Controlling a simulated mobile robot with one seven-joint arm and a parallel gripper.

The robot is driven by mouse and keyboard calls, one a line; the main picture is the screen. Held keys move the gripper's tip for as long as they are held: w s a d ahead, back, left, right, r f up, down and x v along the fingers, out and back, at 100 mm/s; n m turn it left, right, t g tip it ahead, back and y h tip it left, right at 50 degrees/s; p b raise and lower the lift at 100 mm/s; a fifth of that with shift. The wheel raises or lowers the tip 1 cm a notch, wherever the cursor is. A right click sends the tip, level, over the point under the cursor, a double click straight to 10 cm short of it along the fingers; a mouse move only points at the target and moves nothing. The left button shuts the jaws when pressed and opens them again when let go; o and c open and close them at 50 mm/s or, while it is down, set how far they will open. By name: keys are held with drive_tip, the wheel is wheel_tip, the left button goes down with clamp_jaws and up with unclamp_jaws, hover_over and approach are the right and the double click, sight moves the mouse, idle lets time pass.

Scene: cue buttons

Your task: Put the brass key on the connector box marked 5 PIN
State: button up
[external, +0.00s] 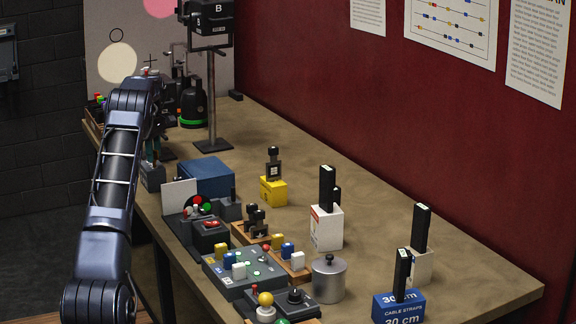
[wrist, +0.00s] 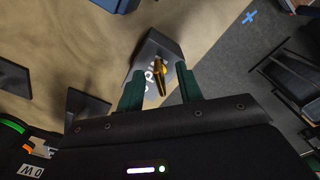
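The brass key (wrist: 161,76) shows in the wrist view between my two green fingers, over the grey connector box (wrist: 151,50). It appears to lie on the box, though contact is hard to judge from above. White lettering on the box is partly covered and reads like "PIN"; I cannot make out the number. My gripper (wrist: 159,72) is open, with a gap on both sides of the key. In the external view the grey box (external: 152,178) stands near the table's left edge, below my gripper (external: 152,153). The key is too small to tell there.
A lamp stand (external: 212,110) rises behind and to the right of the box. A blue box (external: 208,177) and a dark device with coloured buttons (external: 208,232) stand toward the front. The table's left edge is close. Bare tabletop (external: 330,140) lies to the right.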

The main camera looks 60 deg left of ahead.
wheel_tip(320, 180, up, 12)
idle(0.5)
drive_tip(key=shift+s, duration=0.1)
